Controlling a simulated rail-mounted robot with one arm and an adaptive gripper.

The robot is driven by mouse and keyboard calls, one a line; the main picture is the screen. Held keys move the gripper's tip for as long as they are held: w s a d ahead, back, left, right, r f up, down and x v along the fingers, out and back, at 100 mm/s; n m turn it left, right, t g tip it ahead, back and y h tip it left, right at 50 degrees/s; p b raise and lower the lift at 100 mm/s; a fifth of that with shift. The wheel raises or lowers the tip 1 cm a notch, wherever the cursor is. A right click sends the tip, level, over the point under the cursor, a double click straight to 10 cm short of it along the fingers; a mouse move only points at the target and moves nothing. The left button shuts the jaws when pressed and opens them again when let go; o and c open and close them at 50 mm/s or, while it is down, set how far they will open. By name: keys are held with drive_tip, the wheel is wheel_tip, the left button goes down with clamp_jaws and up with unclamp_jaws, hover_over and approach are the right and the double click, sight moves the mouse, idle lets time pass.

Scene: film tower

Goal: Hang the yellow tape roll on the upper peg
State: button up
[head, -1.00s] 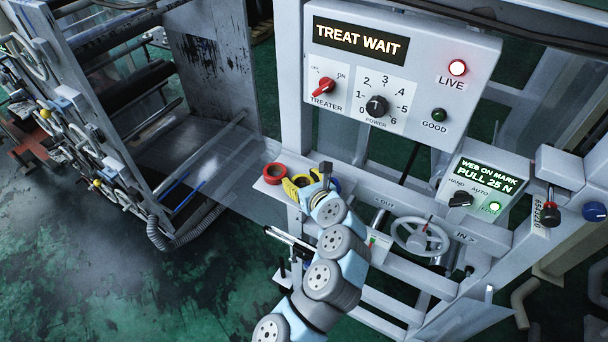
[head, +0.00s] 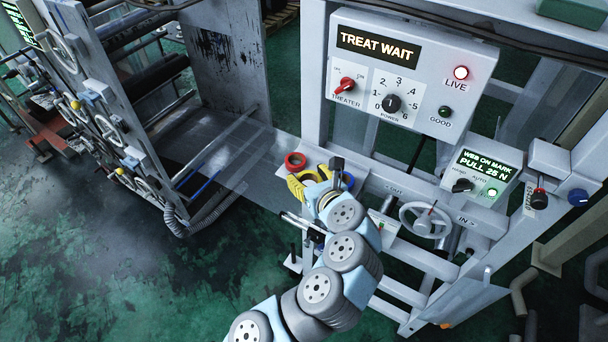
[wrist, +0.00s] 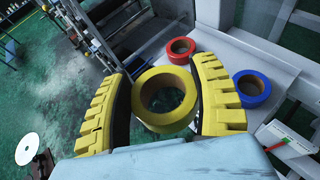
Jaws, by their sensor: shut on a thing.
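My gripper (wrist: 162,70) is shut on the yellow tape roll (wrist: 160,122). In the head view my gripper (head: 308,182) is at the front-left edge of the pale shelf, partly hidden by my wrist; I cannot clearly separate the roll from the yellow fingers there. I cannot identify the upper peg with certainty in either view.
A red roll (wrist: 180,44) and a blue roll (wrist: 252,82) lie on the pale shelf (wrist: 225,45). A control panel (head: 412,75) stands above, and a handwheel (head: 425,222) is to the right. Open green floor (head: 95,240) lies left.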

drive_tip(key=shift+s+a+r, duration=0.15)
drive_tip(key=shift+s+r, duration=0.1)
drive_tip(key=shift+s, duration=0.3)
drive_tip(key=shift+s+a+f, duration=0.1)
drive_tip(key=shift+s+f, duration=0.05)
drive_tip(key=shift+f, duration=0.1)
drive_tip(key=s+f+m+h, duration=0.2)
drive_tip(key=s+f, duration=0.4)
drive_tip(key=f, duration=0.3)
drive_tip(key=s+a+f+m+t+h, duration=0.1)
drive_tip(key=s+f+m+h, duration=0.1)
drive_tip(key=s+f, duration=0.4)
wheel_tip(320, 180, down, 4)
drive_tip(key=shift+r+m+h, duration=0.1)
drive_tip(key=shift+m+h, duration=0.2)
drive_tip(key=shift+h, duration=0.3)
